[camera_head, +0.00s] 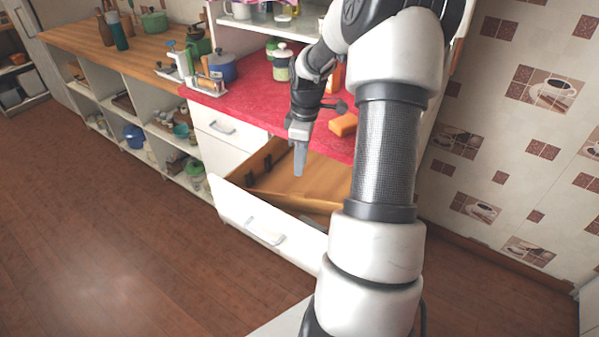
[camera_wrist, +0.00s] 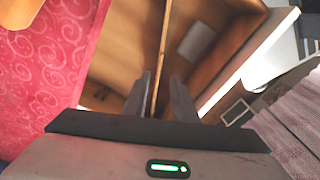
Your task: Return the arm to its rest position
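My gripper (camera_head: 299,160) hangs over the open drawer (camera_head: 240,209) below the red counter, fingers pointing down. In the wrist view my gripper (camera_wrist: 160,92) shows two dark fingers with a gap between them and nothing held. The fingers are above the drawer's wooden inside, apart from its walls as far as I can tell. A thin divider (camera_wrist: 160,55) runs along the drawer between the fingers in that view. My arm spans the right half of the head view and hides part of the counter and drawer.
The red counter (camera_head: 255,100) holds an orange block (camera_head: 343,125), a blue pot (camera_head: 222,67) and a lidded jar (camera_head: 282,66). A tiled wall stands at the right. A wooden counter (camera_head: 130,48) with open shelves runs left. The floor (camera_head: 100,220) in front is clear.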

